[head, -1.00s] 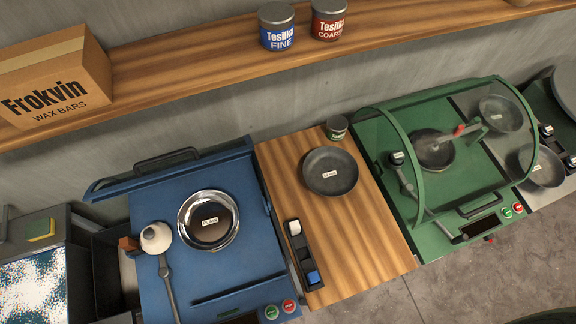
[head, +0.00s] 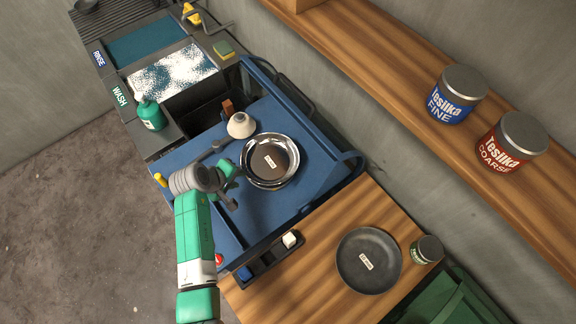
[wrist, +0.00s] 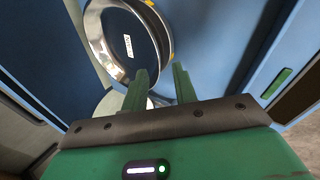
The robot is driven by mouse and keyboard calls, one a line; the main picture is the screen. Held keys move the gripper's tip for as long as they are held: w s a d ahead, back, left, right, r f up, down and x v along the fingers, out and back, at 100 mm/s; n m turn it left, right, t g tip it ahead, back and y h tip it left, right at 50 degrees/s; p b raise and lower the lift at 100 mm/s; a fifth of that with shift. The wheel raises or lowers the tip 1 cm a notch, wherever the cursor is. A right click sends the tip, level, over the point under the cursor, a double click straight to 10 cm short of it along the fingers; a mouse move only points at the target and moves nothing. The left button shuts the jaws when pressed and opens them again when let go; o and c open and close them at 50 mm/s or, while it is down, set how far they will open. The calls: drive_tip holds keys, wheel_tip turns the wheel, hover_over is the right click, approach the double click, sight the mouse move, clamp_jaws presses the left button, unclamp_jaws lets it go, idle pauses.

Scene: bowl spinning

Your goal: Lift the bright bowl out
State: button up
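The bright bowl (head: 290,150) has a shiny metal rim, with a dark, labelled round area inside. It sits in the blue machine (head: 305,190), whose lid is raised. The bowl also shows at the upper left of the wrist view (wrist: 97,35). My gripper (head: 232,180) is just left of the bowl in the head view. In the wrist view its two green fingers (wrist: 161,85) stand apart with nothing between them. The left finger overlaps the bowl's lower edge in the picture; I cannot tell whether it touches.
A white round-headed tool (head: 241,125) lies beside the bowl. The raised blue lid frame (head: 345,165) borders it on the right. A dark bowl (head: 355,280) and small tin (head: 427,250) stand on the wooden counter. A black caddy (head: 262,262) is nearer. A wash basin (head: 170,75) lies at upper left.

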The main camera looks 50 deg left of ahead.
sight(250, 177)
drive_tip(key=x, duration=0.7)
drive_tip(key=shift+w+b, duration=0.3)
drive_tip(key=shift+b, duration=0.05)
drive_tip(key=shift+r, duration=0.1)
clamp_jaws()
